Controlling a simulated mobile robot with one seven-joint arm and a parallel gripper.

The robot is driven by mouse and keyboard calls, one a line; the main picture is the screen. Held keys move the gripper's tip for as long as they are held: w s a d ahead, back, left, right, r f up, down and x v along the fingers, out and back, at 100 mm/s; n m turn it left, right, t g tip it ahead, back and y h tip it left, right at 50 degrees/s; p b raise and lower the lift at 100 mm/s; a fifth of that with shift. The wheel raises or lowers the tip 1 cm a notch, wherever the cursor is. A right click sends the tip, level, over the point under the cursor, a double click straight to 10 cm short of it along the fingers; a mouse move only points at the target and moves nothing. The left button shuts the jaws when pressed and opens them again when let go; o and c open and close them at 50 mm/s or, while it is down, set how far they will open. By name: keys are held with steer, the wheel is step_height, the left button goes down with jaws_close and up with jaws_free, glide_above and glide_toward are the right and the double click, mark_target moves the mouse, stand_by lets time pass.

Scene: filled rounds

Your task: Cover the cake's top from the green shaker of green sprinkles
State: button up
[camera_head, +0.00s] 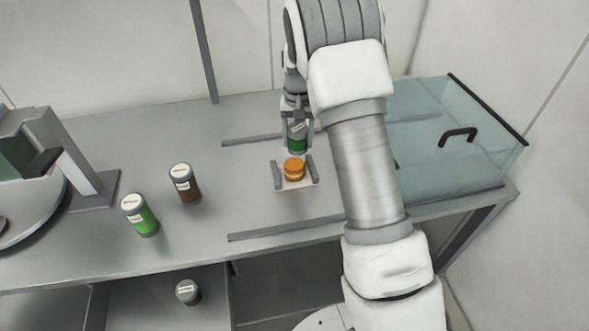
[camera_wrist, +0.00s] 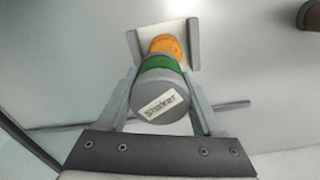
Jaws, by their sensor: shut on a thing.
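My gripper (camera_head: 297,124) is shut on a dark green shaker (camera_head: 297,144) with a grey end. In the wrist view the shaker (camera_wrist: 160,66) sits between the fingers, its grey labelled end facing the camera and its green part toward the cake. The orange cake (camera_head: 294,171) rests between two grey side walls on a small pale stand. The shaker is close behind and above it in the head view. In the wrist view the shaker partly hides the cake (camera_wrist: 166,45). The visible part of the cake is orange; I see no green on it.
A bright green shaker (camera_head: 141,216) and a brown one (camera_head: 185,186) stand left on the grey table (camera_head: 240,195). Another jar (camera_head: 187,292) is on a lower shelf. A clear glass case with a black handle (camera_head: 458,136) is at right. A round-based machine is far left.

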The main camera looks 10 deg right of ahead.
mark_target(298, 128)
steer(key=shift+a, duration=0.9)
steer(key=shift+d, duration=0.9)
steer(key=shift+a, duration=0.9)
steer(key=shift+d, duration=0.95)
steer(key=shift+r, duration=0.15)
steer(key=shift+r+p, duration=1.6)
steer(key=shift+r, duration=0.75)
